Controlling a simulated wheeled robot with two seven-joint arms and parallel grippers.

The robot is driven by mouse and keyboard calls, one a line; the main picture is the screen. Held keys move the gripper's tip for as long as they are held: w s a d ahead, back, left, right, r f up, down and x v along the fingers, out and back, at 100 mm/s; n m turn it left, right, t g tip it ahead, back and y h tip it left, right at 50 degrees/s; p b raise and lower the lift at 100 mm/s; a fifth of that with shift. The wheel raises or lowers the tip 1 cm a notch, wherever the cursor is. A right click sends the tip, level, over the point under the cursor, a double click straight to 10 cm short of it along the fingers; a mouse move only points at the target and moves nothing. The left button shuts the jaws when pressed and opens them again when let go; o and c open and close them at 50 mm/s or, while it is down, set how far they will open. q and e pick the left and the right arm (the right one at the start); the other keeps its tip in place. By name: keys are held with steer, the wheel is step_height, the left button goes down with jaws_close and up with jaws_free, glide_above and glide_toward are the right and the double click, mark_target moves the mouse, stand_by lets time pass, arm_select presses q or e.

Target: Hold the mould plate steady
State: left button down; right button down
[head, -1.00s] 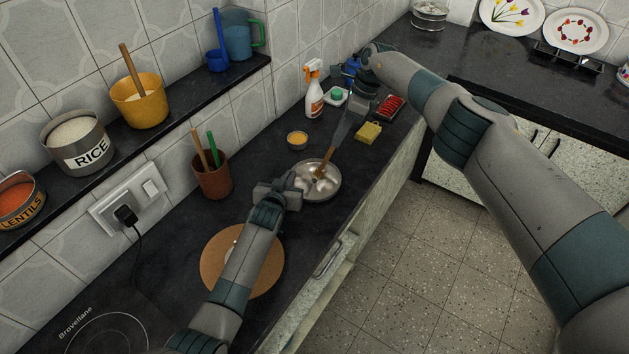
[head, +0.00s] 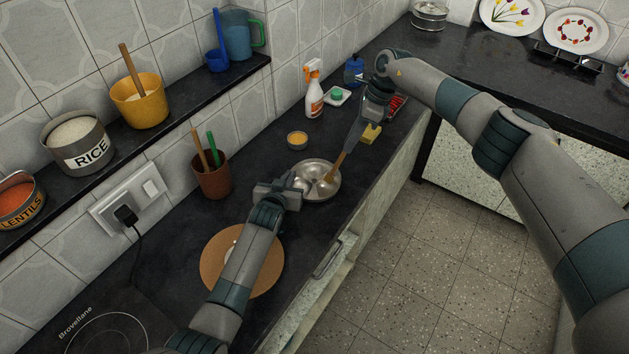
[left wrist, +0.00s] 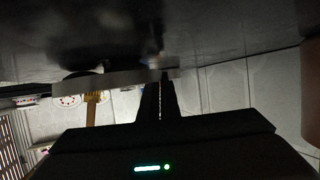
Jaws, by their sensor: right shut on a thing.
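The mould plate (head: 322,166) is a round, shiny steel plate with shallow hollows, flat on the dark counter in the head view. My left gripper (head: 291,187) is at its near left rim. In the left wrist view my left fingers (left wrist: 159,98) look nearly together at the plate's thin edge (left wrist: 112,83). My right gripper (head: 351,141) is shut on a wooden brush (head: 337,166), held tilted with its lower end at the plate's right side. The brush also shows in the left wrist view (left wrist: 92,108). Part of the plate's left rim is hidden by my left gripper.
A small bowl of yellow stuff (head: 297,139) stands behind the plate. A yellow sponge (head: 371,133), a spray bottle (head: 314,92) and a brown utensil pot (head: 212,180) are nearby. A round wooden board (head: 214,262) lies under my left arm. The counter's front edge is close.

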steer(key=shift+s+d, duration=0.1)
steer(key=shift+d, duration=0.05)
steer(key=shift+s+d+f, duration=0.15)
steer(key=shift+s+d, duration=0.45)
steer(key=shift+d, duration=0.3)
steer(key=shift+s+d+f, duration=0.1)
steer(key=shift+s+d, duration=0.45)
steer(key=shift+d, duration=0.35)
steer(key=shift+w+a, duration=0.6)
steer(key=shift+a, duration=0.35)
steer(key=shift+w+a, duration=0.6)
steer(key=shift+a, duration=0.35)
steer(key=shift+w+a+f, duration=0.1)
steer(key=shift+w+a, duration=0.45)
steer(key=shift+a, duration=0.3)
steer(key=shift+w+a+f, duration=0.1)
steer(key=shift+w+a, duration=0.45)
steer(key=shift+a, duration=0.25)
steer(key=shift+r, duration=0.1)
step_height(320, 180, up, 7)
